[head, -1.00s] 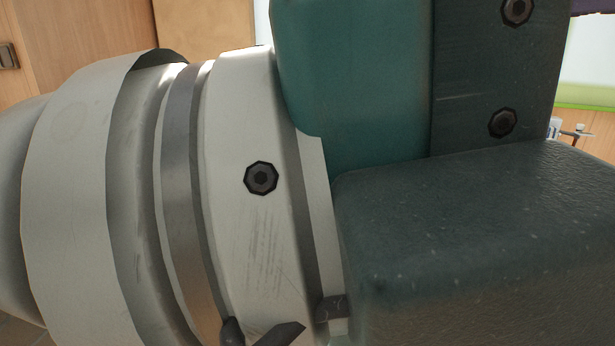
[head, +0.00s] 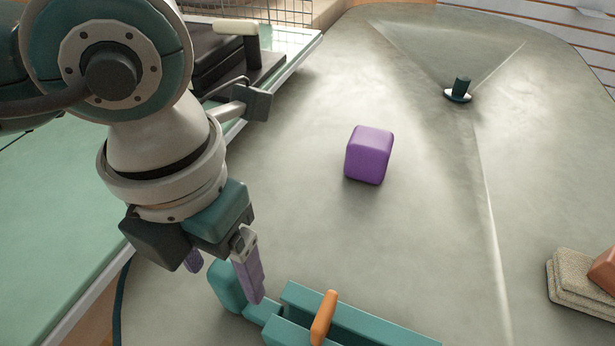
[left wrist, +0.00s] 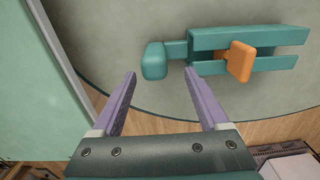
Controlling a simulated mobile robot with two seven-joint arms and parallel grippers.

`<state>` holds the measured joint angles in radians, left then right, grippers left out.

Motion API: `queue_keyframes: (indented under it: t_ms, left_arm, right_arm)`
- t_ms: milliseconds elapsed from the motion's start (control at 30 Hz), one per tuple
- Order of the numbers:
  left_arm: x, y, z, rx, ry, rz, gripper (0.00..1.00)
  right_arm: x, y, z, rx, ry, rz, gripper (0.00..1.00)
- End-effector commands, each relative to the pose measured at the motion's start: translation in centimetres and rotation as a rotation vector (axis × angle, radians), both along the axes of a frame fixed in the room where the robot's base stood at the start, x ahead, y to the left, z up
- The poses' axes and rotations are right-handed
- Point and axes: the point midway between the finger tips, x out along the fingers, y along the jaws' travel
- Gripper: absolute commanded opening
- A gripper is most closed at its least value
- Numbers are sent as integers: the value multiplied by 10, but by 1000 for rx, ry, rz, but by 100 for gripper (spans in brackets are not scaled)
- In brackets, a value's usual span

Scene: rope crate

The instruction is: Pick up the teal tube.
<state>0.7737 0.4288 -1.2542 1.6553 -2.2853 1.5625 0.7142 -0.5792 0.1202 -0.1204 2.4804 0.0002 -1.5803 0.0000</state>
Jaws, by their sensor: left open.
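A teal piece with two parallel rails, a rounded block end and an orange part across it (head: 345,322) lies at the bottom of the head view. It also shows whole in the left wrist view (left wrist: 250,38). A small dark teal upright cylinder (head: 462,86) stands on a white disc at the far right. I cannot tell for sure which of these is the tube. My left gripper (head: 226,284) is open and points down, with purple fingers. In the left wrist view its fingertips (left wrist: 159,73) are apart with nothing between them, near the rounded teal end. My right gripper is not in view.
A purple cube (head: 369,155) sits mid-surface on the grey top (head: 420,230). Folded beige cloths (head: 580,285) with a reddish-brown block (head: 604,270) lie at the right edge. The grey centre is mostly clear.

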Motion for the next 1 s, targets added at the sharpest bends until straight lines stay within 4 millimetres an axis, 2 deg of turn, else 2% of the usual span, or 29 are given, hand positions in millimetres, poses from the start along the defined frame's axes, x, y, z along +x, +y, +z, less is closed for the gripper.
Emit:
queue_keyframes:
  t_ms: [300, 400, 633, 1000]
  left_arm:
    - [9, 4, -46, 0, 3, 1, 78]
    - [9, 4, -52, -1, 2, 0, 78]
    - [9, 3, -52, -2, 1, -1, 78]
    - [10, 3, -52, -2, 1, 0, 36]
  right_arm:
    - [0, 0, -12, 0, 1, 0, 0]
    - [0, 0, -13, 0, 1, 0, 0]
    - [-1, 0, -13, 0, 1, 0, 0]
    - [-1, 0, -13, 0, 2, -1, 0]
